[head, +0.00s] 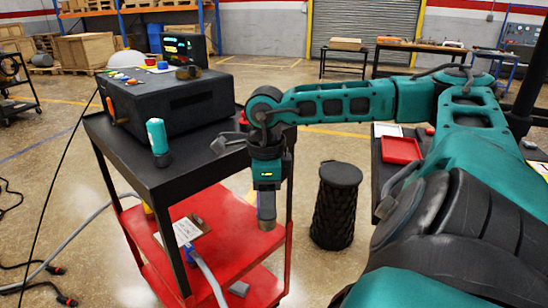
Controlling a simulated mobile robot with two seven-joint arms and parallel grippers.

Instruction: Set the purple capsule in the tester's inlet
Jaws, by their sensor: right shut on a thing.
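My right gripper (267,188) points down in front of the right side of the cart, over the red lower shelf in the picture. It is shut on a small dull brown piece with a purplish edge, which I take for the purple capsule (267,208); the fingers hide part of it. The black box-shaped machine on the cart, apparently the tester (165,100), stands left of the gripper and apart from it. It has coloured buttons and a brown fitting on top; I cannot tell which part is the inlet. My left gripper is not in view.
A teal bottle-like object (157,138) stands on the black cart top (188,172), in front of the machine. A black ribbed bin (336,205) stands on the floor right of the cart. A red tray (400,150) lies on a table behind my right arm.

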